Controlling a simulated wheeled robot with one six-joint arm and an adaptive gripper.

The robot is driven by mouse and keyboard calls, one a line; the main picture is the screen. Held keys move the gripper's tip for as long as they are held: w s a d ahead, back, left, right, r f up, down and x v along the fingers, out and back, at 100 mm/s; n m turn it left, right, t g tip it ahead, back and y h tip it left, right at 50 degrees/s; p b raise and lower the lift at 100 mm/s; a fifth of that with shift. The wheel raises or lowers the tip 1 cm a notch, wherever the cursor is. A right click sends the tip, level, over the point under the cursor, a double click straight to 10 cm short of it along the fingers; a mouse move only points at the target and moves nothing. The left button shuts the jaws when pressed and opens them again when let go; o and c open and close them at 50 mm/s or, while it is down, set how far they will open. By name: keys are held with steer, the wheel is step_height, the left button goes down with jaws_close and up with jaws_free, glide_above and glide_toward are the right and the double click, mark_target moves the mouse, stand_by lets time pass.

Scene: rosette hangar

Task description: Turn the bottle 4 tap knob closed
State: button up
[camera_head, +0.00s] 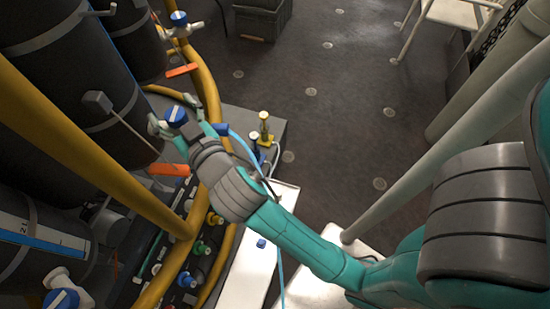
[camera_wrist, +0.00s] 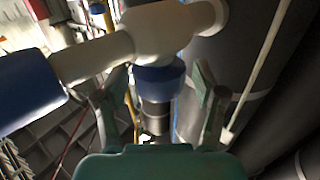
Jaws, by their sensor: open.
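A pale tap with a blue knob (camera_head: 176,115) stands beside a black bottle (camera_head: 75,75) in the head view. My gripper (camera_head: 184,124) is at this tap, with its fingers close around the knob area. In the wrist view the pale tap body (camera_wrist: 165,32) crosses the top, and a blue round part (camera_wrist: 158,78) sits between the two fingers of my open gripper (camera_wrist: 158,92). Finger contact with it cannot be told. A larger blue part (camera_wrist: 28,88) is at the left edge. No bottle number is readable, and the knob's turn is unclear.
Yellow rails (camera_head: 90,150) run past the bottles. Orange handles (camera_head: 168,170) stick out close to my gripper. Another blue-knobbed tap (camera_head: 179,18) is above, and one more (camera_head: 61,300) is at lower left. The dark floor (camera_head: 330,110) at the right is mostly clear.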

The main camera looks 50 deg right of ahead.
steer(key=shift+n+y, duration=1.05)
steer(key=shift+y, duration=0.6)
steer(key=shift+n+y, duration=1.05)
steer(key=shift+y, duration=0.6)
steer(key=shift+n+y, duration=0.7)
steer(key=shift+y, duration=0.4)
